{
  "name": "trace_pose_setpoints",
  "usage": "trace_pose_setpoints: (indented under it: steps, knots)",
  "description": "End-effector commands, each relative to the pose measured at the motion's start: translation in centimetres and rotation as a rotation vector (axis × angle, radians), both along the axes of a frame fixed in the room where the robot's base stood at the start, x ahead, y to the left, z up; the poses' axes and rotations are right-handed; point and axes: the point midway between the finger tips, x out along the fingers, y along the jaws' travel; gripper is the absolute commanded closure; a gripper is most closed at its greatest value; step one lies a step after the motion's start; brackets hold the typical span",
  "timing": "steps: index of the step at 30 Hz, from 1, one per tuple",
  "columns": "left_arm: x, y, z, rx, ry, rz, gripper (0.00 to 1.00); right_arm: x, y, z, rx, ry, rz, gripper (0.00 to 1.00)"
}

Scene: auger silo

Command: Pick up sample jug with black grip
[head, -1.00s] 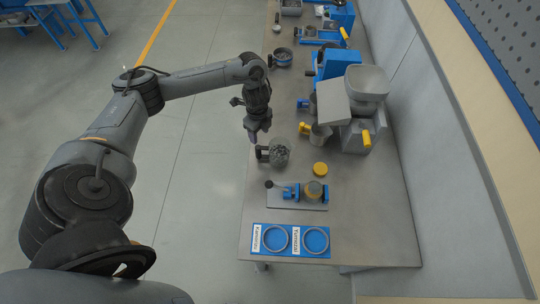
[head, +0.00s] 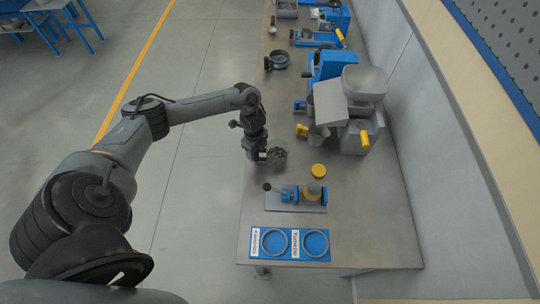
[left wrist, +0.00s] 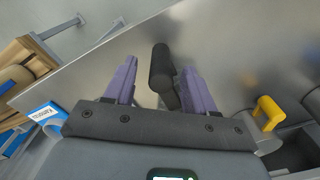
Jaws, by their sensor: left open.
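The sample jug (head: 278,156) stands on the metal table. It is a clear jug with dark grey contents, and its black grip (head: 263,156) points left. My left gripper (head: 256,157) is right at this grip in the head view. In the left wrist view the black grip (left wrist: 161,68) stands between the two purple fingers of my open left gripper (left wrist: 160,88), with gaps on both sides. The jug's body is hardly visible in that view. My right gripper is not in view.
A blue panel with two rings (head: 290,244) is at the front.

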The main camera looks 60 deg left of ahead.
Motion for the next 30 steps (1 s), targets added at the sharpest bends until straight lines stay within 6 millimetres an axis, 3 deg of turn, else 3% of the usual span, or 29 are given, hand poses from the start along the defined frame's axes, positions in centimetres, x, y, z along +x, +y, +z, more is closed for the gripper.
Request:
trace_pose_setpoints:
  steps: [8, 19, 30]
  knots:
    - [0.01, -0.01, -0.23, 0.000, -0.001, -0.001, 0.45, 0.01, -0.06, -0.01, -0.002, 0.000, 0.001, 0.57]
    - [0.03, -0.02, -0.20, 0.000, -0.001, -0.001, 1.00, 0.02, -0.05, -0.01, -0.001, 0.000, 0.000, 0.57]
    - [0.09, -0.01, -0.10, 0.000, -0.002, -0.001, 1.00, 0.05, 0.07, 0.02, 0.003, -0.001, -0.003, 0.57]
